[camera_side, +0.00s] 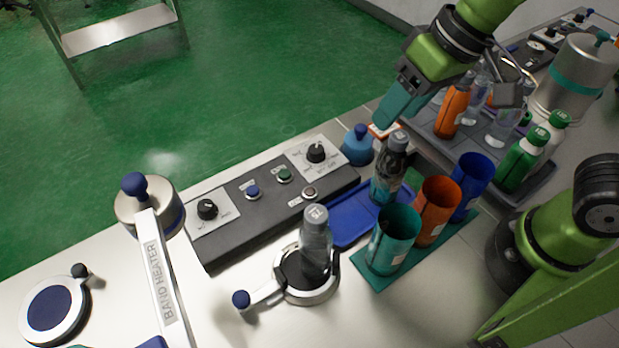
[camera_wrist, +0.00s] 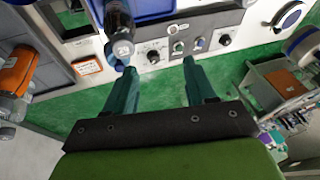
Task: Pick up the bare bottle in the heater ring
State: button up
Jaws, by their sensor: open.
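The bare bottle (camera_side: 316,240) is clear with a grey cap and stands upright in the heater ring (camera_side: 308,290), at the lower middle of the side view. The ring is a metal collar with a handle ending in a blue knob. I cannot make out the bare bottle in the wrist view. My gripper (camera_side: 388,118) is up and to the right of the bare bottle, well apart from it. In the wrist view its two teal fingers (camera_wrist: 155,72) are spread with nothing between them.
A dark-topped bottle (camera_side: 391,165) stands by the blue tray (camera_side: 350,215); it also shows in the wrist view (camera_wrist: 119,32). Teal (camera_side: 392,240), orange (camera_side: 436,212) and blue (camera_side: 472,187) sleeves stand right of the ring. A control panel (camera_side: 265,200) lies behind. The band heater lever (camera_side: 163,270) is left.

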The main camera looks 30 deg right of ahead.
aim_at(316, 213)
jog(key=s+a+n+g, duration=0.1)
jog(key=a, duration=0.4)
jog(key=s+a+f+g+h, duration=0.1)
jog(key=a, duration=0.4)
jog(key=s+a+n+h, duration=0.1)
jog(key=a, duration=0.4)
jog(key=shift+s+a+f+n+g, duration=0.1)
jog(key=shift+a+f+n+g, duration=0.2)
jog(key=shift+a+f+g, duration=0.1)
jog(key=shift+a+r+m+h, duration=0.4)
jog(key=shift+r+m, duration=0.2)
jog(key=shift+r, duration=0.15)
jog(key=shift+d+f, duration=0.1)
jog(key=shift+d, duration=0.1)
jog(key=shift+f, duration=4.4)
jog(key=shift+c, duration=0.4)
jog(key=c, duration=0.7)
